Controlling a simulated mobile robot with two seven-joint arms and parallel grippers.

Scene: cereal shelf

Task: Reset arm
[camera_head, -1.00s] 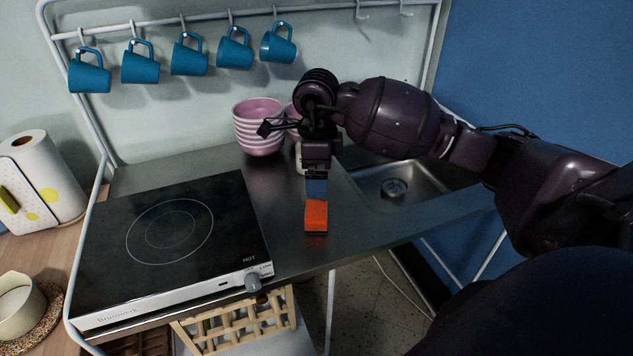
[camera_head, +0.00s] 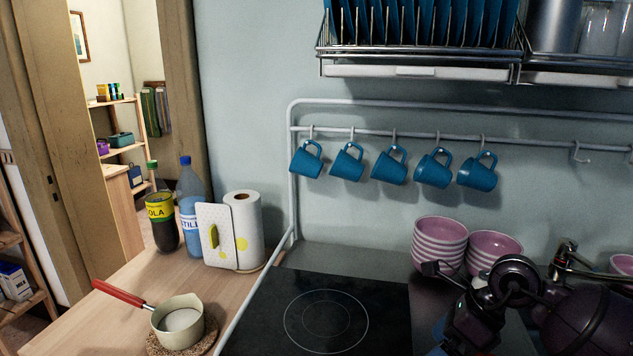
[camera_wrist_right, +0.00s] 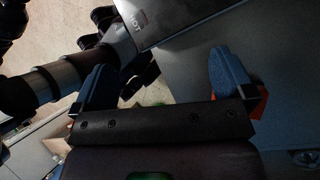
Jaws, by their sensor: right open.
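My right arm comes in from the right in the head view, low over the counter by the stove. Its gripper is mostly cut off at the bottom edge there. In the right wrist view the right gripper (camera_wrist_right: 163,80) has its two blue fingers wide apart, with nothing held between them. An orange piece (camera_wrist_right: 256,106) shows partly behind the right-hand finger; I cannot tell whether it touches it. My left gripper is not in view.
A black stove (camera_head: 335,315) fills the lower middle. Stacked pink bowls (camera_head: 440,243) stand near my right arm. Blue mugs (camera_head: 389,168) hang above. On the wooden counter are a pot (camera_head: 178,322), a paper towel roll (camera_head: 243,230) and bottles (camera_head: 190,207).

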